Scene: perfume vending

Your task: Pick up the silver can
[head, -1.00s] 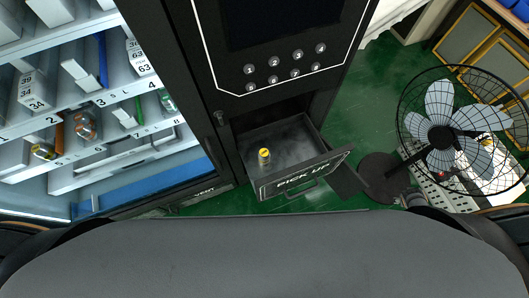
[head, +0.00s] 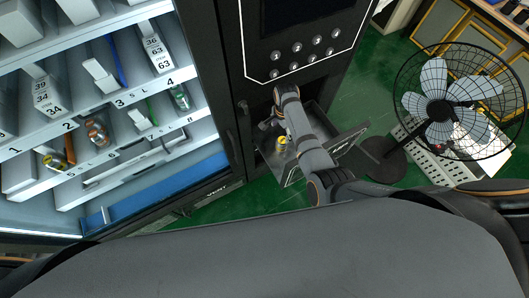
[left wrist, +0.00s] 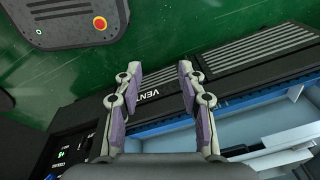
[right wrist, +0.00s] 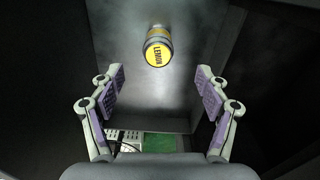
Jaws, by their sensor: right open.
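A small can (head: 281,142) with a yellow top and a greyish body stands in the open pick-up drawer (head: 292,175). In the right wrist view the can (right wrist: 158,48) shows its yellow end marked "LEMON", on the drawer's grey floor. My right gripper (right wrist: 156,80) is open and empty, with its fingers spread to either side below the can in that view, not touching it. In the head view my right gripper (head: 272,124) is at the drawer, partly hidden by its arm. My left gripper (left wrist: 160,70) is open and empty in the left wrist view, over the machine's lower front.
The vending machine's lit shelves (head: 100,110) hold bottles and boxes at left. A button panel (head: 300,57) is above the drawer.

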